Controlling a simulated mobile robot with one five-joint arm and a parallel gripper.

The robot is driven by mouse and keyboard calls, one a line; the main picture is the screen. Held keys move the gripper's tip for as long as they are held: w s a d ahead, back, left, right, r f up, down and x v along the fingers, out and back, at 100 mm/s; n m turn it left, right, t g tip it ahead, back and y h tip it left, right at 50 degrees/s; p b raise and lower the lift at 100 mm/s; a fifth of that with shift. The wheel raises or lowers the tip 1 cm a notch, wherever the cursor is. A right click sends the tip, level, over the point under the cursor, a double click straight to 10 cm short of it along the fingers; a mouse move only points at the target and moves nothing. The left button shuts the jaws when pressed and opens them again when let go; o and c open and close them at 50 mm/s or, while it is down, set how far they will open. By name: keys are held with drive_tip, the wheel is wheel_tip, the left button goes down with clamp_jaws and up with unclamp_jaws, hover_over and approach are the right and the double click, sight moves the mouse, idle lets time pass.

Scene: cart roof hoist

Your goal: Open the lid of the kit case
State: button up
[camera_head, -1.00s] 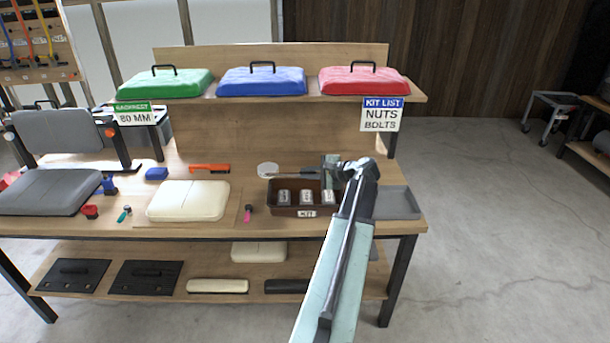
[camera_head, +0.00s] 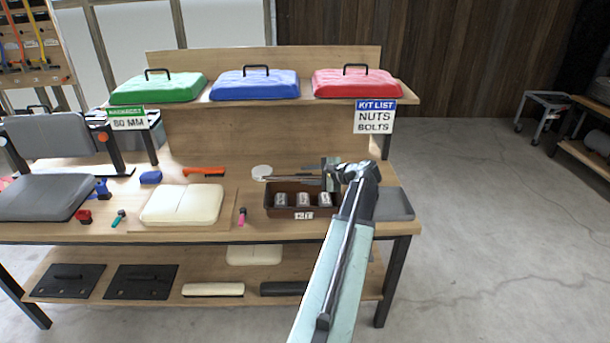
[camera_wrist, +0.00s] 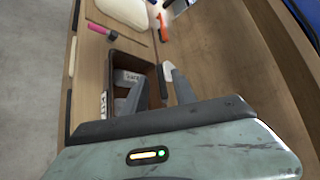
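A brown open-topped box (camera_head: 318,213) with a KIT label stands on the bench and holds several grey cylinders. It also shows at the left of the wrist view (camera_wrist: 147,57). I cannot make out a lid on it. My gripper (camera_head: 275,179) reaches in from the right along the back of this box, small and hard to read in the head view. No contact can be made out.
Red (camera_head: 355,84), blue (camera_head: 254,86) and green (camera_head: 158,90) handled pads lie on the raised shelf. A KIT LIST sign (camera_head: 374,116) hangs from it. A cream pad (camera_head: 181,204) and a pink-handled tool (camera_head: 242,217) lie left of the box, a grey tray (camera_head: 394,204) right.

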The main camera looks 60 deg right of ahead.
drive_tip(key=p+v, duration=0.2)
drive_tip(key=v, duration=0.4)
